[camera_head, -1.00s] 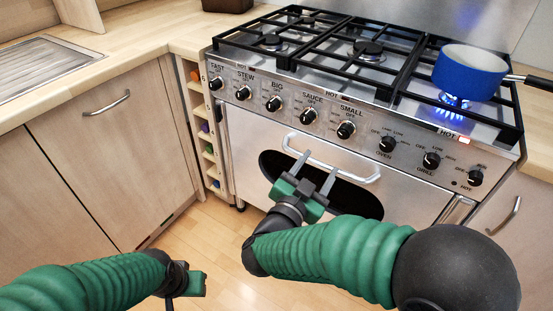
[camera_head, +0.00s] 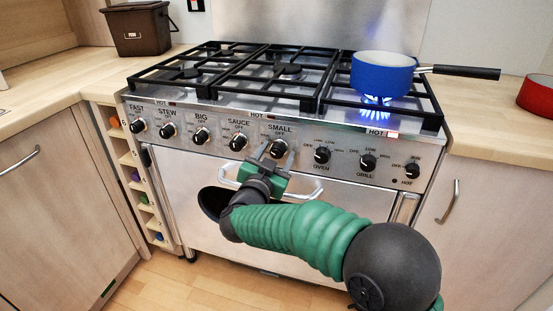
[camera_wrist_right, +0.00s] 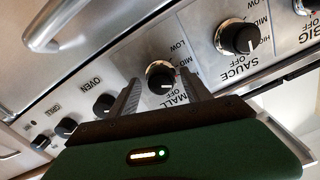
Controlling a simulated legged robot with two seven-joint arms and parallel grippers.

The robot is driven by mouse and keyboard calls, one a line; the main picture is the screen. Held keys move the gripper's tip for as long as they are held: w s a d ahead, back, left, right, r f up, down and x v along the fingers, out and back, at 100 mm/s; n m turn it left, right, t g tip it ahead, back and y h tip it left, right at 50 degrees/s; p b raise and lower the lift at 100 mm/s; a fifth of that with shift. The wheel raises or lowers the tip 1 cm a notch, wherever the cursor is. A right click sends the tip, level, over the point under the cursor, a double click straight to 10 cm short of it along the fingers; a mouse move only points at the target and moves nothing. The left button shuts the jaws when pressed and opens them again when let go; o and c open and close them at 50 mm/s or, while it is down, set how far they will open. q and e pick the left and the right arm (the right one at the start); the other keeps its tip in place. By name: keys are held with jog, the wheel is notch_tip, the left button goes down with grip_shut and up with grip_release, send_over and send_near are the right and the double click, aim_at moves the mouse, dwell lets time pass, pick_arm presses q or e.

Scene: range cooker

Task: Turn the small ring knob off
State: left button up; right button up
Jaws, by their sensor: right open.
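The small ring knob (camera_head: 278,148) is a black knob with a silver base on the cooker's front panel, under the "SMALL" label. In the right wrist view the small ring knob (camera_wrist_right: 160,78) lies between and beyond the fingers, with its white mark turned away from "OFF". My right gripper (camera_head: 273,152) is open, in front of the panel at this knob. The right gripper also shows in the right wrist view (camera_wrist_right: 160,92), fingers on either side of the knob; I cannot tell if they touch it. A blue flame (camera_head: 375,108) burns under the blue pan. My left gripper is out of view.
The blue pan (camera_head: 383,75) stands on the right burner, handle pointing right. The sauce knob (camera_head: 238,142) and oven knob (camera_head: 321,155) flank the small one. The oven door handle (camera_head: 300,190) runs below. A red pot (camera_head: 537,97) stands on the right counter.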

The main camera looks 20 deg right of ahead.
jog(key=shift+a+r, duration=0.1)
jog(key=shift+a, duration=0.05)
jog(key=shift+c, duration=0.2)
grip_shut()
jog(key=shift+m, duration=1.2)
jog(key=m, duration=0.2)
jog(key=shift+m, duration=0.4)
jog(key=m, duration=0.1)
jog(key=m+b, duration=0.1)
jog(key=m, duration=0.1)
jog(key=shift+f+b, duration=0.3)
jog(key=shift+m+b, duration=0.75)
jog(key=shift+m, duration=1.05)
